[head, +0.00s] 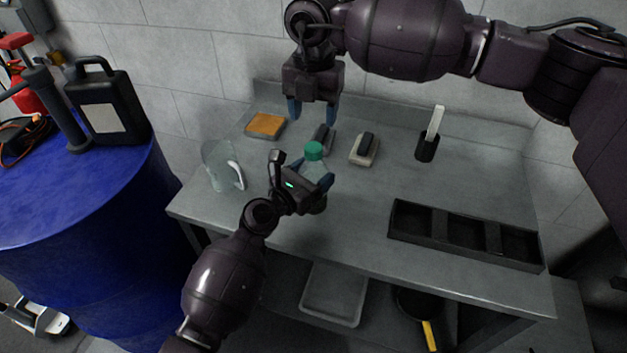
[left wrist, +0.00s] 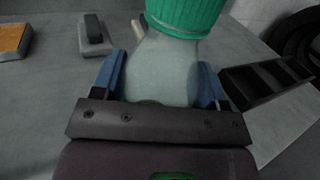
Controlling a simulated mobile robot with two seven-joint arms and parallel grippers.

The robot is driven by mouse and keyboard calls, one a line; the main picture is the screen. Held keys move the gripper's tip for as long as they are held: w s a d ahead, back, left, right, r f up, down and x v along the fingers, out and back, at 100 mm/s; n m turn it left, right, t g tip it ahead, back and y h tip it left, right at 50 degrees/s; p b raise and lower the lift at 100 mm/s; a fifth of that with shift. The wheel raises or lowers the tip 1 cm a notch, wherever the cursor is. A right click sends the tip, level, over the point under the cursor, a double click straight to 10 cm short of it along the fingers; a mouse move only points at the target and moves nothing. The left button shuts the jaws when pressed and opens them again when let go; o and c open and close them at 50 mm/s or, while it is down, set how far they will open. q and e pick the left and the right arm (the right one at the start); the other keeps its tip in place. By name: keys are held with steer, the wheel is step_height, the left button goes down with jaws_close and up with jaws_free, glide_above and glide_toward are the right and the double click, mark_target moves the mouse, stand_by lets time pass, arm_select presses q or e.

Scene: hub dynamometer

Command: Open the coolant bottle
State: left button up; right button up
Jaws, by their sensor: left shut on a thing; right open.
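The coolant bottle (head: 316,170) is a pale translucent bottle with a green ribbed cap (head: 313,150), standing at the middle of the grey bench. The cap is on the bottle. My left gripper (head: 311,184) is shut on the bottle's body, below the cap. In the left wrist view the bottle (left wrist: 160,70) sits between the blue fingers, with the green cap (left wrist: 186,14) above them. My right gripper (head: 312,112) is open and empty, its fingers pointing down above and behind the cap, apart from it.
A clear jug (head: 219,166) stands left of the bottle. A black divided tray (head: 465,236) is at right. The bench's front middle is clear.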

mark_target(313, 147)
steer(key=shift+s+f, duration=0.15)
steer(key=shift+f, duration=0.15)
steer(key=shift+a+f, duration=0.1)
steer(key=shift+a, duration=0.1)
steer(key=m, duration=0.9)
steer(key=shift+r+m, duration=0.3)
steer(key=shift+r, duration=0.1)
steer(key=m, duration=0.3)
steer(key=shift+d+m, duration=0.2)
steer(key=shift+m, duration=0.2)
steer(key=shift+f, duration=4)
